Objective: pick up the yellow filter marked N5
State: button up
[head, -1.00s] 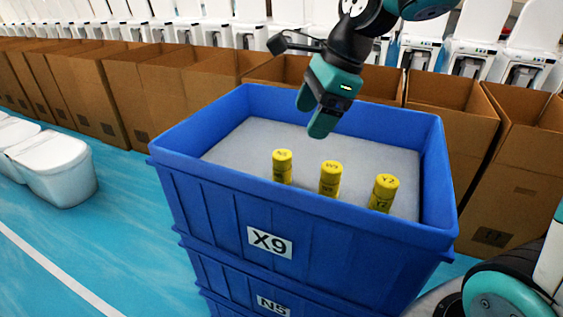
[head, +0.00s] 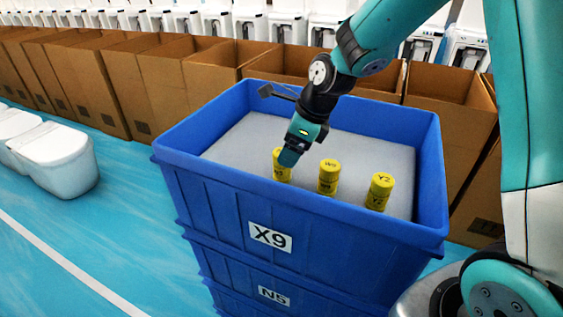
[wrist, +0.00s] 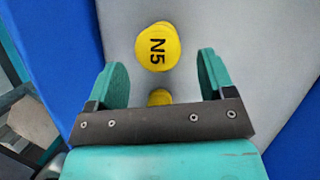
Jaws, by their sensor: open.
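The yellow filter marked N5 (wrist: 157,47) shows its round top in the wrist view, ahead of my gripper and roughly midway between the finger lines. In the head view the same filter (head: 281,172) stands upright in the blue crate (head: 205,196), partly hidden by my gripper (head: 288,157). My gripper is open and empty, and its two green fingers also show in the wrist view (wrist: 161,82). A bit of yellow (wrist: 159,97) shows between the fingers close to the palm.
Two more yellow filters stand to the right, one in the middle (head: 328,177) and one marked Y2 (head: 379,191). The crate's raised walls surround them, and its grey floor is clear behind. Cardboard boxes (head: 155,92) line the back.

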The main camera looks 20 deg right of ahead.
jog(key=p+x, duration=0.1)
jog(key=x, duration=0.1)
jog(key=p+x, duration=0.1)
jog(key=x, duration=0.1)
jog(key=shift+w+a+f+p, duration=0.1)
jog(key=shift+w+a+p, duration=0.2)
jog(key=shift+a, duration=0.15)
jog(key=shift+a+f, duration=0.1)
jog(key=shift+f, duration=0.3)
jog(key=shift+c, duration=0.4)
jog(key=c, duration=0.9)
